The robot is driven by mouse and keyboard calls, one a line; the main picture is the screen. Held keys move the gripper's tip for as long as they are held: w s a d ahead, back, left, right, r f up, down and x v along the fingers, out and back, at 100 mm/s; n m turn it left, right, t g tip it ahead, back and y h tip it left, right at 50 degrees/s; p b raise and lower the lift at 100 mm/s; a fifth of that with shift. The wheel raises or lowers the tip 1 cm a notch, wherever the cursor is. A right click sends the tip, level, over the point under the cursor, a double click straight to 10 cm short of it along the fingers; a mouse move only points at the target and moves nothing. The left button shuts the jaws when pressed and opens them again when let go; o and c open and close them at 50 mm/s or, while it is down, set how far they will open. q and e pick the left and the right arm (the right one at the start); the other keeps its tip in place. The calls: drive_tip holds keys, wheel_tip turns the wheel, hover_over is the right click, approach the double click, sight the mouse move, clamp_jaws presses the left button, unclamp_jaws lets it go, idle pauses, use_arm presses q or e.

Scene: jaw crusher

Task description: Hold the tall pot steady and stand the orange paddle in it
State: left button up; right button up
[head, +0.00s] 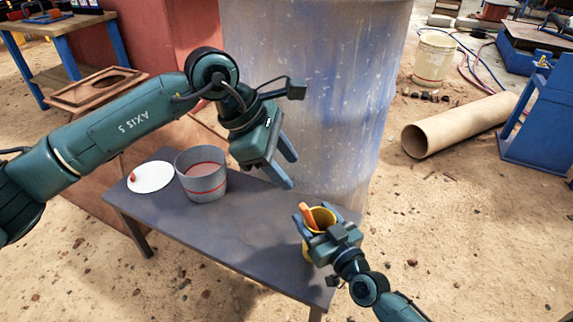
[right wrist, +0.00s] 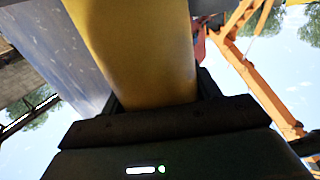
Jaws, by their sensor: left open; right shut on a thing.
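The tall yellow pot (head: 324,217) stands at the right end of the grey table, and its lower part is mostly hidden by my right gripper. My right gripper (head: 322,229) is shut on the pot's side. In the right wrist view the pot's yellow wall (right wrist: 135,50) fills the space between the fingers. The orange paddle (head: 307,214) is in the pot's mouth, leaning left with its upper end above the rim; its lower end is hidden. My left gripper (head: 291,172) is open and empty, above and to the left of the pot, apart from the paddle.
A grey bucket with red bands (head: 202,183) stands on the table (head: 235,235) left of the left gripper. A white plate (head: 153,181) with a small orange-red thing lies beside it. A large blue-grey drum (head: 335,90) stands close behind the table. The table's front middle is clear.

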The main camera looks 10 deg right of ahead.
drive_tip(key=o, duration=1.1)
